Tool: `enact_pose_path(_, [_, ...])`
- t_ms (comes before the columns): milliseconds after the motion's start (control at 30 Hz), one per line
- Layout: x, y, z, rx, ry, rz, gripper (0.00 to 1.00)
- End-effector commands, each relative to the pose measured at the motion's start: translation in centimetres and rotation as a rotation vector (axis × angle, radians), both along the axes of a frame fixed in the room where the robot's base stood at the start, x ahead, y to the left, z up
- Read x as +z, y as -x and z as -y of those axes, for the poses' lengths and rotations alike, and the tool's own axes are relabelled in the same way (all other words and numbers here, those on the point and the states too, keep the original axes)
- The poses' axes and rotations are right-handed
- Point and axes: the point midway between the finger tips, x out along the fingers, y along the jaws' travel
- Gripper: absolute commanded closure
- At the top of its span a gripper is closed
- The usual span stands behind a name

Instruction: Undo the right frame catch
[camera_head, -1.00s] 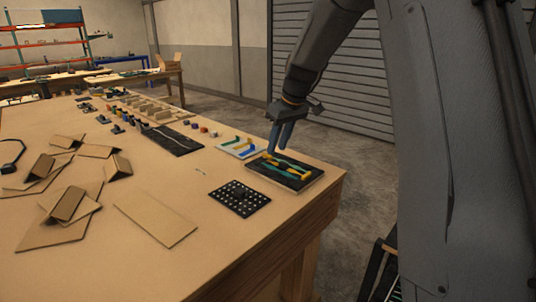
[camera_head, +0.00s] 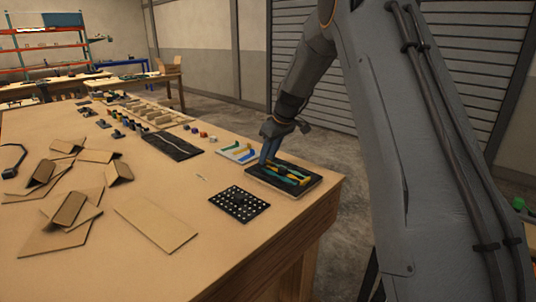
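A black board (camera_head: 314,181) with yellow and teal parts lies near the right edge of the wooden table. A yellow part (camera_head: 289,174) and a teal strip (camera_head: 284,165) show on it. I cannot tell which of these parts is the right frame catch. My gripper (camera_head: 267,157) points down over the board's far left side, its bluish fingers close above or at the surface. I cannot tell whether it touches anything. The fingers look near each other, and the gap between them is too small to read.
A white tray (camera_head: 229,156) with coloured pieces sits just left of the board. A black perforated plate (camera_head: 239,203) lies in front. Cardboard pieces (camera_head: 155,223) cover the left of the table (camera_head: 240,260). The front right tabletop is bare.

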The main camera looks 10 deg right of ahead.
Motion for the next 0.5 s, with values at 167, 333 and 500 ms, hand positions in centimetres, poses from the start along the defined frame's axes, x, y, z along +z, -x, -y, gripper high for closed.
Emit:
enact_pose_path(167, [-0.06,-0.02,-0.03,0.0,0.0,0.0,0.71])
enact_pose_path(333, [-0.04,-0.02,-0.02,0.0,0.0,0.0,0.91])
enact_pose_path(500, [-0.03,-0.01,-0.02,0.0,0.0,0.0,1.0])
